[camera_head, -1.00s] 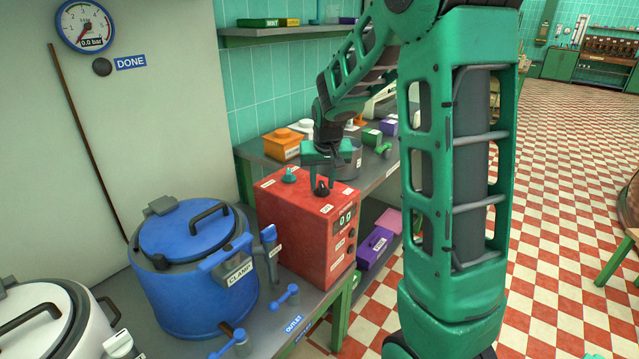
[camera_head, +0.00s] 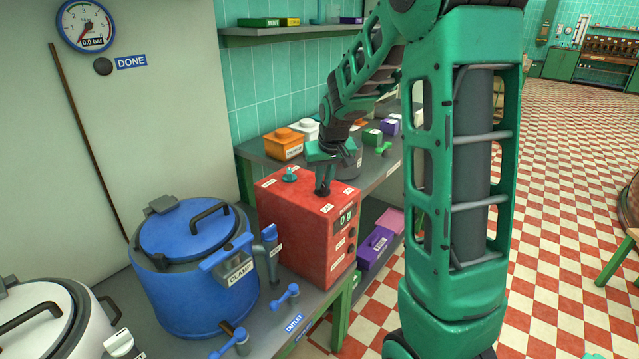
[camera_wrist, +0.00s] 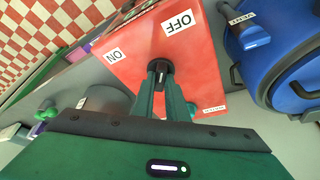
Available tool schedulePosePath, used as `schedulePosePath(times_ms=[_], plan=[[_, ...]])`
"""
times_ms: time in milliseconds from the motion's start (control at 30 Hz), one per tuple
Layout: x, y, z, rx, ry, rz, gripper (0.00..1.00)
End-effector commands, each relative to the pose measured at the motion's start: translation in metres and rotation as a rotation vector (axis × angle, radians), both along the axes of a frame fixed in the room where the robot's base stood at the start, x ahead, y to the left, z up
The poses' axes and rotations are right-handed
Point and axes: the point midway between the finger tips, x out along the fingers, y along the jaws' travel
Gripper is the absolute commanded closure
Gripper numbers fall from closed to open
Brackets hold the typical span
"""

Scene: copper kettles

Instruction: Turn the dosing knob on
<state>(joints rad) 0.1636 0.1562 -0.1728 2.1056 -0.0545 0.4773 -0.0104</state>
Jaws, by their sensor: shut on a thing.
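The red dosing box (camera_head: 296,222) stands on the bench right of the blue kettle, with a small lit display (camera_head: 345,217) on its front. A black knob (camera_wrist: 158,68) sits on its top face, between an ON label (camera_wrist: 114,55) and an OFF label (camera_wrist: 180,22). My gripper (camera_head: 323,190) reaches down from above, and its two fingers are shut on the black knob. In the wrist view the fingers (camera_wrist: 160,76) pinch the knob from both sides and hide part of it, so its exact pointing is hard to tell.
A teal knob (camera_head: 289,175) stands on the box top, close left of my gripper. The blue kettle (camera_head: 190,265) with its CLAMP handle is at the left. A grey pot (camera_head: 348,168) and an orange box (camera_head: 284,146) stand behind.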

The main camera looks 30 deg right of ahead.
Motion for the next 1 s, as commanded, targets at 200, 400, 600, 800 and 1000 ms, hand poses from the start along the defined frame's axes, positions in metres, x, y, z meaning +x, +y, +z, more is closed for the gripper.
schedulePosePath(times_ms=[200,400,600,800,1000], plan=[[0.0000,-0.0016,0.0003,0.001,-0.001,0.190,1.00],[0.0003,-0.0037,0.0005,0.001,-0.002,0.380,1.00],[0.0012,-0.0047,0.0007,0.000,-0.003,0.572,1.00],[0.0017,-0.0061,0.0004,0.000,-0.002,0.762,1.00],[0.0028,-0.0075,0.0004,0.000,-0.002,0.952,1.00]])
